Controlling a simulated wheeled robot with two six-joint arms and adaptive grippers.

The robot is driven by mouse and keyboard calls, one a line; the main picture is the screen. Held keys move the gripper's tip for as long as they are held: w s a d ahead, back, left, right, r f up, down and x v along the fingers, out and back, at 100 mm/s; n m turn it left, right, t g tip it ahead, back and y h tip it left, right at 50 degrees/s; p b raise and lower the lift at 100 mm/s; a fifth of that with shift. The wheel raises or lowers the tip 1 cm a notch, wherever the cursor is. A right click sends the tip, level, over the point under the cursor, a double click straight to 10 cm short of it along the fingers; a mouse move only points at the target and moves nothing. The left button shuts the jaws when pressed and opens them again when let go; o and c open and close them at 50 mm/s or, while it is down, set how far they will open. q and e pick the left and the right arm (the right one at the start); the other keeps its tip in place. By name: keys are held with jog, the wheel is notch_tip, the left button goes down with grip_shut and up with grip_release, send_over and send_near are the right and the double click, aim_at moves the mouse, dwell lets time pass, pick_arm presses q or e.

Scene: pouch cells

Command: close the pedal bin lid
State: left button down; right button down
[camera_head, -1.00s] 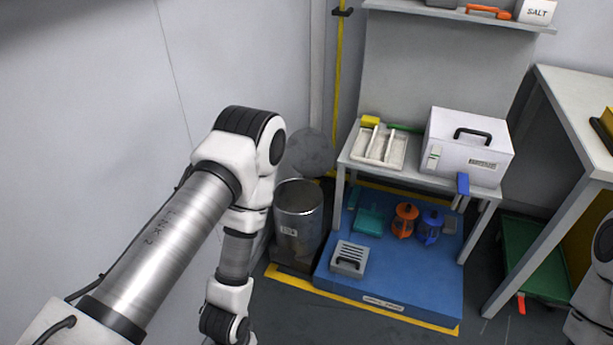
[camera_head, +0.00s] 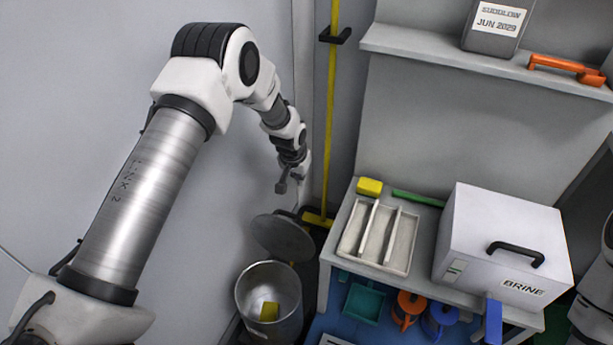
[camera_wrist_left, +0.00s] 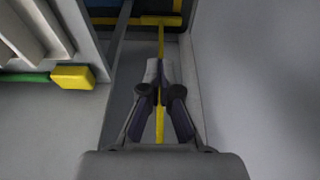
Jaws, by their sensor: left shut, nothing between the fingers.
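The pedal bin (camera_head: 247,296) is a grey metal cylinder on the floor by the left wall, at the lower middle of the head view. Its round grey lid (camera_head: 283,237) stands open, tilted up at the back of the rim. A yellow block (camera_head: 268,311) lies inside. My left gripper (camera_head: 282,186) is shut and empty, above and behind the raised lid in the picture, apart from it. Its closed fingers (camera_wrist_left: 160,88) also show in the left wrist view, where I cannot make out the bin. My right gripper is not in view.
Right of the bin is a table (camera_head: 340,240) with a compartment tray (camera_head: 412,241), a yellow block (camera_head: 369,187) and a white BRINE box (camera_head: 500,230). A yellow pole (camera_head: 332,110) stands in the corner behind the bin. A shelf (camera_head: 450,62) hangs above the table.

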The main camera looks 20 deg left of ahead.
pick_arm(q)
notch_tip(320, 180, down, 9)
jog(key=s+b, duration=0.1)
dwell(0.7)
jog(key=shift+s+r, duration=0.15)
